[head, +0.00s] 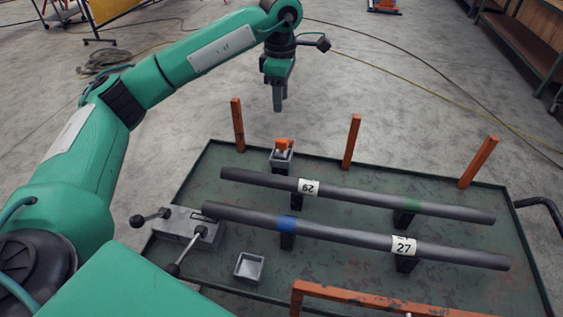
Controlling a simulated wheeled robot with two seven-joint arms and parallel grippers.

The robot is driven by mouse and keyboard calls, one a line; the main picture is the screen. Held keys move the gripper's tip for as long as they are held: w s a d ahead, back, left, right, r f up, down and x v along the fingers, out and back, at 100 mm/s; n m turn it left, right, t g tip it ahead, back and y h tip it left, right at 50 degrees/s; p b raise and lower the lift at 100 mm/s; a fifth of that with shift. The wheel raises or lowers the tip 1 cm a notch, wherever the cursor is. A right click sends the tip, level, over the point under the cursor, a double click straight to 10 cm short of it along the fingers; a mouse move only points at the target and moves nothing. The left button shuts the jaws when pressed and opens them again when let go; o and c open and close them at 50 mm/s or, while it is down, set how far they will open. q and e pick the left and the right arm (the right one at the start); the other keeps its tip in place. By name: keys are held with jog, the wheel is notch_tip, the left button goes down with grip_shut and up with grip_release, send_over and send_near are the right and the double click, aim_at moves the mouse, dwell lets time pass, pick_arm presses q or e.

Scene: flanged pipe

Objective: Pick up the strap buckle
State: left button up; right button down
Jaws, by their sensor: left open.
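My left gripper (278,106) hangs fingers down at the top middle of the head view, beyond the cart's far edge. Its fingers are seen edge-on and nothing shows between them. A small orange piece (284,145) sits on a grey holder (281,159) near the cart's far side, below the gripper in the picture and apart from it. It may be the strap buckle, but it is too small to be sure. My right gripper is not in view.
Two dark pipes, marked 62 (360,194) and 27 (350,234), rest on supports on the green cart (200,175). Orange posts (351,141) rise along its far edge. A grey clamp block with handles (187,229) and an empty small tray (249,266) are at left.

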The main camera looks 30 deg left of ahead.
aim_at(281, 140)
pick_arm(q)
notch_tip(281, 140, down, 11)
jog(key=shift+r+b, duration=0.1)
jog(key=shift+b, duration=0.4)
jog(key=f, duration=0.5)
jog(key=shift+w, duration=0.2)
jog(key=shift+r, duration=0.1)
grip_shut()
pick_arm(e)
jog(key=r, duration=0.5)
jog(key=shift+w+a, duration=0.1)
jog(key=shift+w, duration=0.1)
